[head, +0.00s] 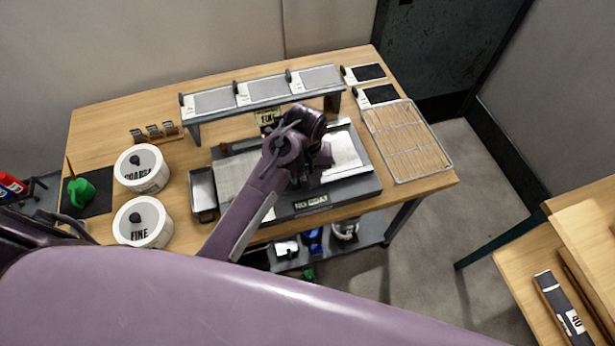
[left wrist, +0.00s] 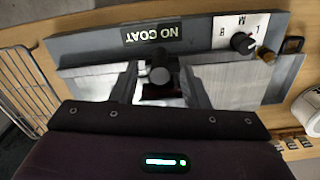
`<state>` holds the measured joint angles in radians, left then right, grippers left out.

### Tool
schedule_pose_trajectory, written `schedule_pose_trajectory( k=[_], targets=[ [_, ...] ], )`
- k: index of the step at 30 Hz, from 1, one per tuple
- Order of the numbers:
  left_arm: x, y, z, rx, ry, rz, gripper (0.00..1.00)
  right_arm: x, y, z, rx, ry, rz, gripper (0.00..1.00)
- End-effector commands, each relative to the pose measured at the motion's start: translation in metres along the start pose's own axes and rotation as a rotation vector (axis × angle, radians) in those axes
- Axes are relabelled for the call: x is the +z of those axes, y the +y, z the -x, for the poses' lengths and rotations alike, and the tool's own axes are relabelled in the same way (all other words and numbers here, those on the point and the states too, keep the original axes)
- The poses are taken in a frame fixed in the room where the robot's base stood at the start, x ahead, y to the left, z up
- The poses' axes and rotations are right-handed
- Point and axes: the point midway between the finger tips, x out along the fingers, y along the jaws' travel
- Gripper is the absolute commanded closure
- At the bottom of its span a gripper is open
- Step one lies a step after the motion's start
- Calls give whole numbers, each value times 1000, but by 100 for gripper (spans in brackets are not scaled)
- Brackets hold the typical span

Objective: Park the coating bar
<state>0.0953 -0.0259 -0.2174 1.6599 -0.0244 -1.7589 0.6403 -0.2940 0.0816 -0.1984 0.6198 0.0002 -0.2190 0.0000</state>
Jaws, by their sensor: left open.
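The flat grey coating unit (head: 362,190) lies mid-table with pale sheets on its top. My left gripper (head: 308,172) is over it, pointing down, and hides its middle. The bar itself is mostly hidden, and contact is unclear. The unit's edge has a NO COAT label (left wrist: 151,33) and a black dial (left wrist: 242,42). My right gripper is out of view.
A raised grey shelf (head: 262,92) with several panels stands behind the unit. A wire rack (head: 408,140) lies at the right. Two white tubs, COARSE (head: 142,170) and FINE (head: 142,224), and a narrow metal tray (head: 203,190) stand left. Two dark plates lie at the back right.

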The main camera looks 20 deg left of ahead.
Motion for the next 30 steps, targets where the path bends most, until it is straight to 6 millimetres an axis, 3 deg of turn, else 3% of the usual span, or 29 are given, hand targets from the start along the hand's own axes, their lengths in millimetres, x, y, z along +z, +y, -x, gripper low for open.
schedule_pose_trajectory(
  k=[3, 6, 10, 15, 20, 30],
  targets=[
    [1, -1, -19, -4, -4, 0, 59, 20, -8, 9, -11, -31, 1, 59],
    [0, -1, -34, -2, -2, 0, 59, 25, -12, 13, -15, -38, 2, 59],
    [0, 0, -47, -1, -1, 1, 59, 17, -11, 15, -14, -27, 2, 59],
    [0, 0, -54, 0, 0, 1, 59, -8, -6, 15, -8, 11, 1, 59],
    [0, 0, -54, 0, 1, 1, 59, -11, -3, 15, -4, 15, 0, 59],
    [0, 0, -54, 0, 1, 0, 100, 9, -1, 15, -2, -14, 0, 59]
  ],
)
